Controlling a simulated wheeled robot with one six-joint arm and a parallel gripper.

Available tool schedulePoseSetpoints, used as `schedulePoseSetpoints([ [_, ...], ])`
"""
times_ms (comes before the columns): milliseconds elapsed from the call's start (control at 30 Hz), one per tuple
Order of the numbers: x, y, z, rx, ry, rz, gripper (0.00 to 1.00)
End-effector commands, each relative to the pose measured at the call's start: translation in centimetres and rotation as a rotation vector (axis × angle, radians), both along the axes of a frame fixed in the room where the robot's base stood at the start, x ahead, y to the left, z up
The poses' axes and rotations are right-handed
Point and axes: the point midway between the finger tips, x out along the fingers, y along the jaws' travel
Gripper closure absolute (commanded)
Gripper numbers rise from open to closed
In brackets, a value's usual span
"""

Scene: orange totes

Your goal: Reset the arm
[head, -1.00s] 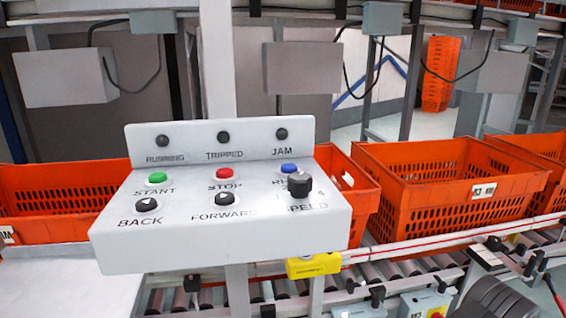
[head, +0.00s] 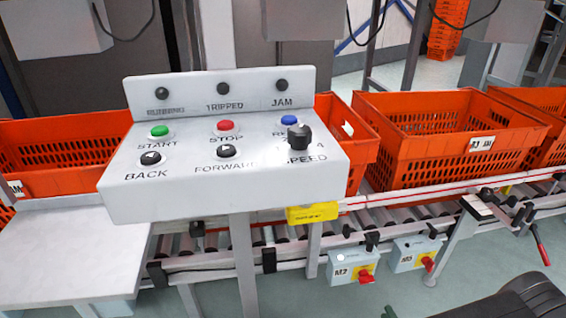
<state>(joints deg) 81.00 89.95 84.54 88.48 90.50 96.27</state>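My gripper is not visible in the head view. A dark rounded shape (head: 505,300) at the bottom right corner looks like part of my own arm. No fingers show on it. A white control panel (head: 225,190) stands on a post at the left centre. It has a green START button (head: 159,131), a red STOP button (head: 224,125), a blue button (head: 289,119), black BACK (head: 150,158) and FORWARD (head: 226,151) buttons and a black SPEED knob (head: 299,137). The three lamps on its back plate look dark.
Orange totes (head: 420,165) stand on a roller conveyor (head: 385,217) behind the panel. Boxes marked M2 (head: 345,269) and another (head: 412,252) with red switches hang below the rail. A white tabletop (head: 65,250) is at the left. Floor shows at the lower right.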

Motion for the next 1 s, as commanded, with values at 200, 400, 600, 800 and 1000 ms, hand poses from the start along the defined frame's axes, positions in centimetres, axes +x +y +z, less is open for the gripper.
schedulePoseSetpoints([
  [200, 3.5, 0.7, -0.3, -0.002, 0.003, 0.003, 0.67],
  [400, 6.8, 1.4, -0.4, 0.000, 0.004, 0.003, 0.67],
  [600, 10.3, 2.0, -0.4, -0.001, 0.005, 0.003, 0.67],
  [800, 12.1, 2.2, -0.2, -0.068, -0.006, -0.002, 0.67],
  [1000, 12.0, 2.2, 0.0, -0.228, -0.036, -0.002, 0.67],
])
